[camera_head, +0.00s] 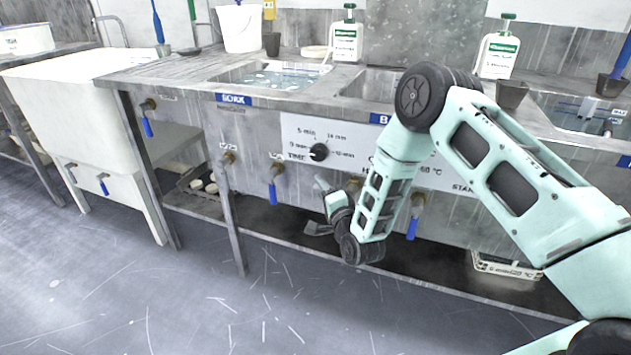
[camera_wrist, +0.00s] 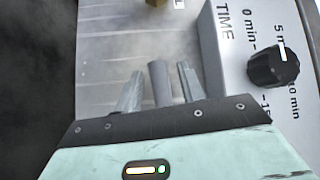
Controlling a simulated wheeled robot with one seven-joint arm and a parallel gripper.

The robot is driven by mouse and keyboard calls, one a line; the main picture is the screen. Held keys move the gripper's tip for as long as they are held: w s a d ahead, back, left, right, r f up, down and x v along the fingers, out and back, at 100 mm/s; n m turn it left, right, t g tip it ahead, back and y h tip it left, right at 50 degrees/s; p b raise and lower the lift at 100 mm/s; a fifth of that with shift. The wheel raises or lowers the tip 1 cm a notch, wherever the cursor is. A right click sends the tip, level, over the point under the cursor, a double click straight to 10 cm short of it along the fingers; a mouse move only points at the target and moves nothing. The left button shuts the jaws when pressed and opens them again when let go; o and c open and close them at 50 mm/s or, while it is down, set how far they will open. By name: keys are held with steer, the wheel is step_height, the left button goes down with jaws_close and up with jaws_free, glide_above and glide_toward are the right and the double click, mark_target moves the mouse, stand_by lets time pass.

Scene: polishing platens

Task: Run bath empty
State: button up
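The left bath (camera_head: 272,75) in the steel bench holds liquid with several pale pieces in it; its label (camera_head: 233,99) is hard to read. The middle bath (camera_head: 372,86) is partly hidden by my arm. Below the baths, brass valves sit on the front, one with a blue lever (camera_head: 273,190), another with a blue lever (camera_head: 413,226) right of my gripper. My gripper (camera_head: 318,205) is in front of the panel, left of my arm's wrist. In the wrist view its fingers (camera_wrist: 160,90) are apart, with a grey rod between them. A brass fitting (camera_wrist: 157,3) is ahead.
A dark timer knob (camera_head: 319,152) on a white plate is close above my gripper; it also shows in the wrist view (camera_wrist: 273,66). A white tank (camera_head: 75,95) stands left. Bottles (camera_head: 346,38) and a bucket (camera_head: 240,28) stand on the bench. The floor in front is clear.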

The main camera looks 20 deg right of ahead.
steer(key=shift+w, duration=0.15)
jaws_close()
